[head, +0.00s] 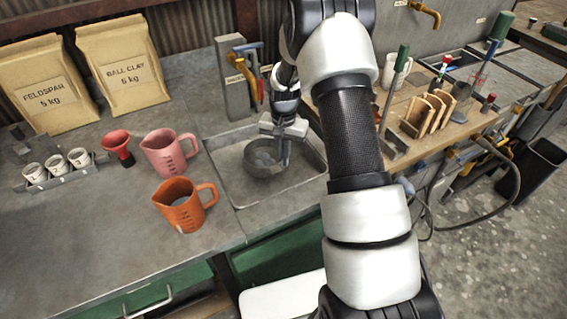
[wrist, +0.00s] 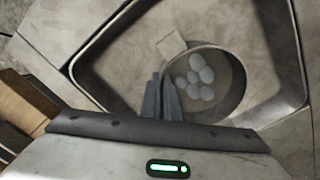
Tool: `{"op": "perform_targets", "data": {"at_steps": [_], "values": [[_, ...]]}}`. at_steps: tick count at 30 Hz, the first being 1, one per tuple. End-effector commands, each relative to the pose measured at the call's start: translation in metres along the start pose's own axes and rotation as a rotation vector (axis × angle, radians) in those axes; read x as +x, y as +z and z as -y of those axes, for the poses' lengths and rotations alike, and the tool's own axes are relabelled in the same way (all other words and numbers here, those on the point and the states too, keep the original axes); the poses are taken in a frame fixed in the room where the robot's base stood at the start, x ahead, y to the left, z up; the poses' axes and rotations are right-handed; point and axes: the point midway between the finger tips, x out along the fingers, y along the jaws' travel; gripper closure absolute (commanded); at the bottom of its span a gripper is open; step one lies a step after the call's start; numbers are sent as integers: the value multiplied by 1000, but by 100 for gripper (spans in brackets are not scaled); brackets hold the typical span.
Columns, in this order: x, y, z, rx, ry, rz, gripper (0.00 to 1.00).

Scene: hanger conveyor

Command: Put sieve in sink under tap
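The sieve (head: 262,160) is a dark grey round bowl inside the metal sink (head: 225,163). Several pale round spots show in its bottom in the wrist view (wrist: 232,100); I cannot tell what they are. My gripper (head: 285,155) reaches down into the sink at the sieve's right side in the head view. In the wrist view its fingers (wrist: 161,98) are close together at the sieve's rim and look shut on it. Whether the sieve touches the sink floor is unclear.
A pink jug (head: 168,152) and an orange jug (head: 184,205) stand left of the sink. A red funnel (head: 117,145), a rack of white cups (head: 57,167) and two clay bags (head: 122,65) are farther left. A wooden tool bench (head: 400,165) lies right.

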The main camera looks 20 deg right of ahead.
Motion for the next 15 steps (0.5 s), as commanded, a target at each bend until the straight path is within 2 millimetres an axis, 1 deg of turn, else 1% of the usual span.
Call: {"op": "perform_targets", "data": {"at_steps": [1, 3, 5, 15], "values": [[10, 0, 0, 0, 1, 3, 100], [21, 0, 0, -1, 1, 2, 100], [27, 0, 0, -1, 1, 2, 100], [31, 0, 0, 0, 0, 0, 100]]}}
